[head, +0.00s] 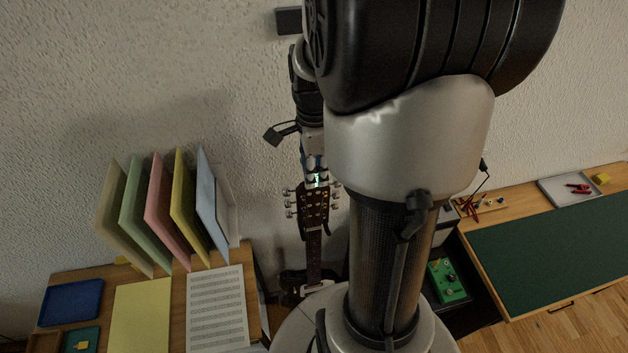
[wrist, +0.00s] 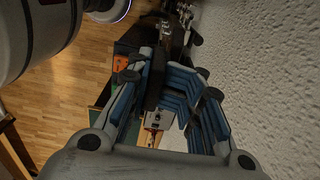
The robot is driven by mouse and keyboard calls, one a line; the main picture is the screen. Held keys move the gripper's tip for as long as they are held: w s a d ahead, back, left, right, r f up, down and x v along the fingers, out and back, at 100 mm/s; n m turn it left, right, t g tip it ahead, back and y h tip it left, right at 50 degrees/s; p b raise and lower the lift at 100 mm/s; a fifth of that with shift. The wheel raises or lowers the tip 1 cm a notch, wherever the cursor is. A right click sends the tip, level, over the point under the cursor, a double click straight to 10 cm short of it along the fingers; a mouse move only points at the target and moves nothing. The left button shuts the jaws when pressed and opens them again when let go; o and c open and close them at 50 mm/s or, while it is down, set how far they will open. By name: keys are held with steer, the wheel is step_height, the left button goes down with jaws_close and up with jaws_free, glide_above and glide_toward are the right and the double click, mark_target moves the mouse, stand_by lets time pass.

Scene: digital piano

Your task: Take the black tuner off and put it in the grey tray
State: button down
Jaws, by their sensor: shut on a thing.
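My gripper (head: 314,172) is at the top end of the guitar headstock (head: 314,208) in the head view. The black tuner shows there as a small dark piece with a green lit face (head: 318,181). In the wrist view my gripper (wrist: 165,66) is shut on the black tuner (wrist: 155,80), between its blue pads. I cannot tell whether the tuner still touches the headstock. The grey tray (head: 553,193) lies on the right-hand bench, with red-handled pliers (head: 578,188) in it.
The guitar stands upright near the wall. Coloured folders (head: 165,212) in a rack, sheet music (head: 217,306) and a blue tray (head: 72,301) are on the left desk. A green pedal (head: 447,280) is right of my arm. The dark green mat (head: 560,240) is bare.

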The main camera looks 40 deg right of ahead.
steer(key=shift+r+p, duration=1.5)
steer(key=shift+r, duration=0.6)
steer(key=shift+f, duration=0.1)
